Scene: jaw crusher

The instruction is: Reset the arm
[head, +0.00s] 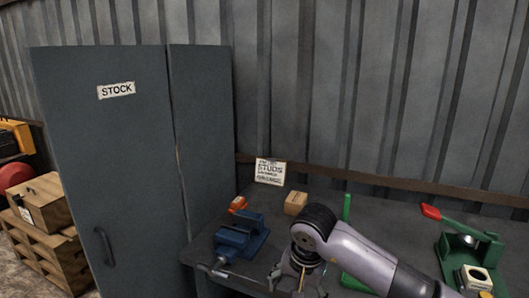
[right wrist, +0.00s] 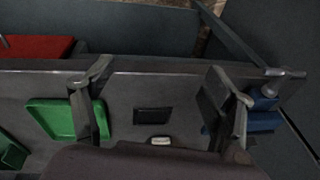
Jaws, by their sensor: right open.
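My right arm comes in from the lower right of the head view and reaches over the dark workbench (head: 330,195). My right gripper (head: 298,285) points down near the bench's front, at the bottom edge of the picture, partly cut off. In the right wrist view my right gripper (right wrist: 165,95) has its fingers wide apart. No object is held between them. Below the gap a dark square (right wrist: 153,116) and a small whitish piece (right wrist: 161,141) show on the bench surface. My left gripper is not in view.
A blue vise (head: 240,238) stands left of my gripper, near a small wooden block (head: 295,203) and an orange item (head: 238,204). A green press (head: 468,250) with a red handle stands right. A grey STOCK cabinet (head: 110,160) borders the bench's left. A green tray (right wrist: 55,118) lies below.

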